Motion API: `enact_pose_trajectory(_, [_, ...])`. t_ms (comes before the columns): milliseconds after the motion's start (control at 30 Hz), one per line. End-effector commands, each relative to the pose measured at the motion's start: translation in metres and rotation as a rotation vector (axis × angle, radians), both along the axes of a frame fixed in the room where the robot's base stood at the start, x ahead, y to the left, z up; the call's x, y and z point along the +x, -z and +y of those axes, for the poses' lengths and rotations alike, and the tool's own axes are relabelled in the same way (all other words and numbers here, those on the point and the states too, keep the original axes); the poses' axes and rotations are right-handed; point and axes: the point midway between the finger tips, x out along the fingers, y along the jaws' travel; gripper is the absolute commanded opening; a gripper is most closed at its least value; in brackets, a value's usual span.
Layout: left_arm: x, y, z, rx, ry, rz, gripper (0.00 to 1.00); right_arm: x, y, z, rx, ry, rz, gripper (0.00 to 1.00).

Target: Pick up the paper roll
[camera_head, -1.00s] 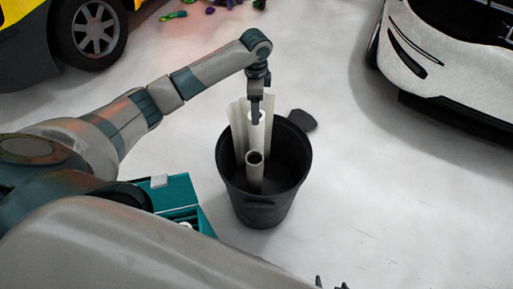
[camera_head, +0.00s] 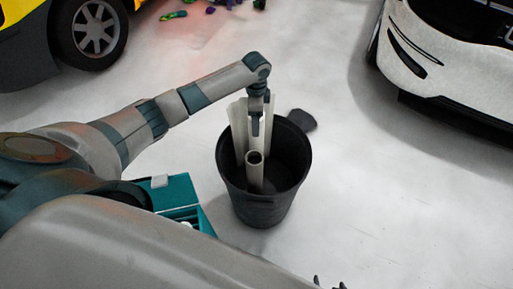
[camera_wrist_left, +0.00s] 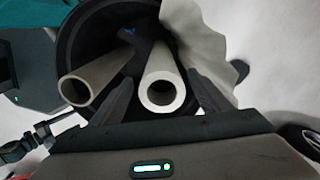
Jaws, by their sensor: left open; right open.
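A black bin (camera_head: 262,212) stands on the floor and holds upright rolls. A white paper roll (camera_wrist_left: 160,86) shows end-on in the left wrist view, between the two spread fingers of my open left gripper (camera_wrist_left: 160,101). A greyish roll (camera_wrist_left: 88,80) leans to its left, outside the fingers; in the head view it is the front tube (camera_head: 255,172). In the head view my left gripper (camera_head: 255,140) points down over the bin at the rolls and partly hides the white one. Only dark tips of my right gripper (camera_head: 328,284) show at the bottom edge.
A curled white sheet (camera_wrist_left: 207,38) stands in the bin close to the right finger. A teal box (camera_head: 176,191) is left of the bin. A yellow car (camera_head: 25,50) and a white car (camera_head: 425,65) stand further back.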

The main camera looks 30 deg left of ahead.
Motion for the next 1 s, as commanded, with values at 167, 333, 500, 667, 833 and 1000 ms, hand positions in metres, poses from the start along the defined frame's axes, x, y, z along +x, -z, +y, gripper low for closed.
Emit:
enact_pose_trajectory(167, [0.002, 0.023, 0.000, 0.000, -0.001, 0.003, 0.70, 0.003, -0.004, 0.002, 0.005, -0.001, -0.023, 0.70])
enact_pose_trajectory(333, [0.002, 0.039, 0.000, 0.001, -0.001, 0.000, 0.70, 0.000, -0.001, 0.003, 0.007, -0.002, -0.022, 0.70])
enact_pose_trajectory(500, [0.003, 0.042, 0.000, 0.000, 0.000, -0.001, 0.70, 0.000, -0.001, 0.003, 0.007, -0.003, -0.021, 0.70])
enact_pose_trajectory(667, [0.002, 0.041, 0.000, 0.000, 0.000, -0.001, 0.70, 0.001, -0.001, 0.004, 0.007, -0.003, -0.022, 0.70])
enact_pose_trajectory(833, [0.002, 0.041, 0.000, 0.000, 0.000, -0.001, 0.70, 0.002, -0.002, 0.004, 0.007, -0.003, -0.023, 0.70])
enact_pose_trajectory(1000, [0.002, 0.041, 0.000, 0.000, 0.000, -0.001, 0.34, 0.003, -0.003, 0.004, 0.008, -0.003, -0.024, 0.70])
